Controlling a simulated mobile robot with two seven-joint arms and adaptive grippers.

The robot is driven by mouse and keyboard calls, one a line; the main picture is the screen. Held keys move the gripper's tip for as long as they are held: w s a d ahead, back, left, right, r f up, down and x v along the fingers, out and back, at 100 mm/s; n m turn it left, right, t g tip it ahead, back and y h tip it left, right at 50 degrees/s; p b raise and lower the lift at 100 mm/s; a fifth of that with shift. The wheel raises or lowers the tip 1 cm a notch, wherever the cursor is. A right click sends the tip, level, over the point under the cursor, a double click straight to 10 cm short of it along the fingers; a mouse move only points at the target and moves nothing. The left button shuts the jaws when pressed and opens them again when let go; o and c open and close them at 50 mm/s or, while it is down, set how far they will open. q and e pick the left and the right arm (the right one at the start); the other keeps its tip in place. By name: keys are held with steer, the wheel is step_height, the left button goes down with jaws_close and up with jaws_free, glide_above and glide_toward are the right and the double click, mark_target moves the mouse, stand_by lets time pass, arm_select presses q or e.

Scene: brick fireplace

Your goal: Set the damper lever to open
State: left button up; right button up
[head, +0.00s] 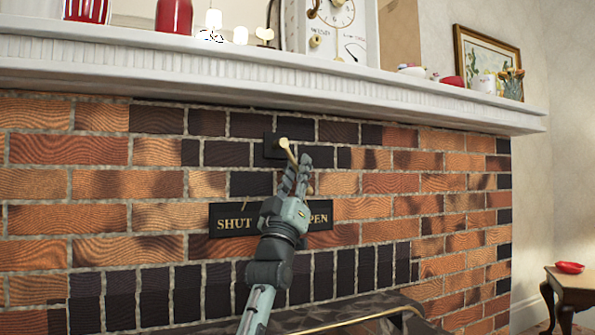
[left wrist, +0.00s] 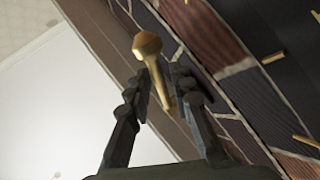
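The damper lever (head: 291,152) is a brass rod with a rounded knob, set at a small black plate (head: 270,146) on the brick wall. It slants down to the right. A black sign (head: 230,220) below it reads SHUT on the left and OPEN on the right, partly covered by my left gripper (head: 298,165). In the left wrist view the lever's knob (left wrist: 147,44) and rod lie between the fingertips of my left gripper (left wrist: 160,78). My right gripper is in neither view.
A white mantel shelf (head: 400,95) runs above the lever, with red vases, a clock (head: 335,28) and small items on it. Dark bricks frame the firebox below. A small wooden table (head: 572,285) with a red dish stands at the right.

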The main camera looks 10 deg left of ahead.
arm_select(q)
steer(key=shift+o, duration=0.4)
steer(key=shift+f, duration=0.1)
steer(key=shift+s+f, duration=0.15)
steer(key=shift+f, duration=0.1)
steer(key=d+v, duration=0.1)
steer(key=v, duration=1)
steer(key=shift+s+a, duration=0.2)
steer(key=shift+a, duration=0.3)
